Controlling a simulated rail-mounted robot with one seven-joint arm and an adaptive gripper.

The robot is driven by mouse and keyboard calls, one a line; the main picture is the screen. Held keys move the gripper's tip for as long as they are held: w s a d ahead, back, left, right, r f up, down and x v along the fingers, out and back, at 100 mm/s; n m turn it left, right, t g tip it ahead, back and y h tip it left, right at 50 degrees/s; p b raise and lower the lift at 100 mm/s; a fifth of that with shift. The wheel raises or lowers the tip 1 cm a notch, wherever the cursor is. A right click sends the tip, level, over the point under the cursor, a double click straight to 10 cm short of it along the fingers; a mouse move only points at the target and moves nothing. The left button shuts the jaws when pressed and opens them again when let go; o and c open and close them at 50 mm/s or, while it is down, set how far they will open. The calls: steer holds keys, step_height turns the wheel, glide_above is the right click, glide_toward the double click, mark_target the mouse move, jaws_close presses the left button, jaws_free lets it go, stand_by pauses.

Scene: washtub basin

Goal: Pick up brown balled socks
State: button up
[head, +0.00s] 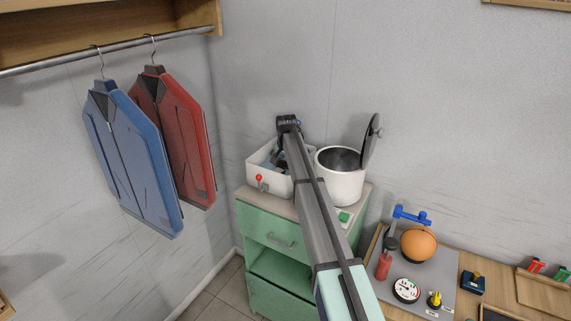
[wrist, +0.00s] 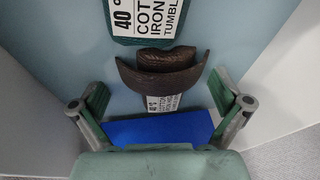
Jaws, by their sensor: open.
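The brown balled socks (wrist: 160,79) lie in the washtub basin, in the upper middle of the wrist view. They show as a dark ribbed roll with a curved fold in front. My gripper (wrist: 160,98) is open, its two fingers spread wide to the left and right. The socks are ahead of the fingers, centred between them, and not gripped. In the head view my arm reaches over the white basin (head: 256,178) and covers part of it; the socks cannot be made out there.
A dark green labelled item (wrist: 152,20) lies beyond the socks. Pale basin walls rise close on both sides. A white pot (head: 340,186) with its lid raised stands right of the basin on a green cabinet (head: 272,232).

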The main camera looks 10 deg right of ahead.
steer(key=shift+w+f, duration=0.1)
steer(key=shift+f, duration=0.15)
steer(key=c, duration=1.2)
steer(key=shift+r, duration=0.15)
